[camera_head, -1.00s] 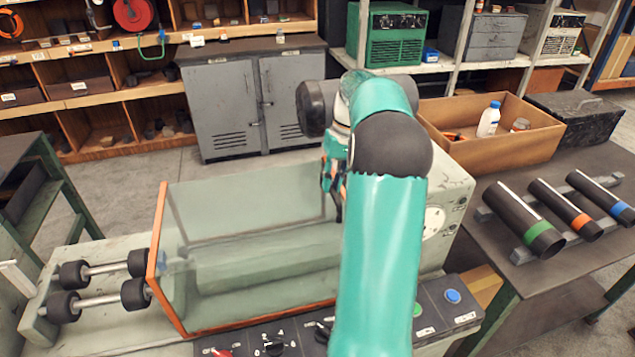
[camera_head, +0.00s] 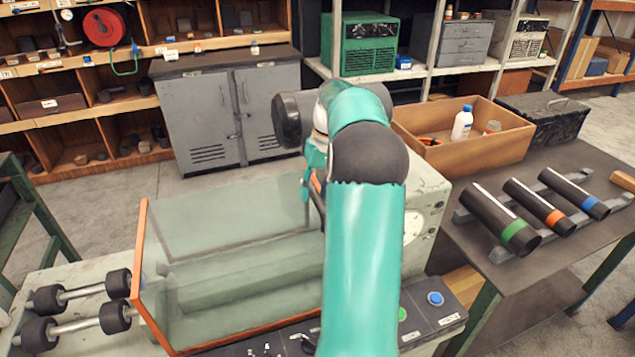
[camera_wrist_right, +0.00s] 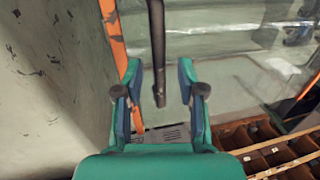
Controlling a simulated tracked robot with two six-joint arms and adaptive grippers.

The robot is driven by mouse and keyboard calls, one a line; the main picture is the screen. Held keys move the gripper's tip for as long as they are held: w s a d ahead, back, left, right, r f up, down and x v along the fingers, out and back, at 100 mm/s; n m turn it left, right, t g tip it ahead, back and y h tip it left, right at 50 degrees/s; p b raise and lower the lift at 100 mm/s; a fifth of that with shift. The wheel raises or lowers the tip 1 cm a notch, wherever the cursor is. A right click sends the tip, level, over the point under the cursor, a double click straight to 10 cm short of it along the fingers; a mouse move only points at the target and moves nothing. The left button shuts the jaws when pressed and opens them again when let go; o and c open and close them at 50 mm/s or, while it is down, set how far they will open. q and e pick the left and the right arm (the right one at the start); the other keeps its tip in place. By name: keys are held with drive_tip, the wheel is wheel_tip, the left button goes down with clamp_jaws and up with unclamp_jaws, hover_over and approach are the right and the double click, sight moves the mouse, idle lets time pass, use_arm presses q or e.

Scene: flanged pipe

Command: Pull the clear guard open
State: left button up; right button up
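The clear guard (camera_head: 230,235) is a transparent box cover with orange edges, in the head view's lower middle. It covers the middle of a pale machine bed. My right gripper (camera_head: 314,190) is at the guard's right end, partly hidden behind my teal right arm. In the right wrist view the right gripper (camera_wrist_right: 158,78) is open. A dark bar (camera_wrist_right: 157,45), which looks like the guard's handle, lies between its fingers with gaps on both sides. The guard's orange edge (camera_wrist_right: 112,35) runs just left of it. My left gripper is in no view.
Rollers (camera_head: 85,300) stand at the bed's left end. A control panel (camera_head: 425,305) with green and blue buttons is at the front right. A grey cabinet (camera_head: 225,110) stands behind.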

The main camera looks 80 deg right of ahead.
wheel_tip(320, 180, up, 12)
drive_tip(key=s+d, duration=0.1)
drive_tip(key=s, duration=0.1)
drive_tip(key=shift+f, duration=0.2)
drive_tip(key=shift+d, duration=0.1)
idle(0.6)
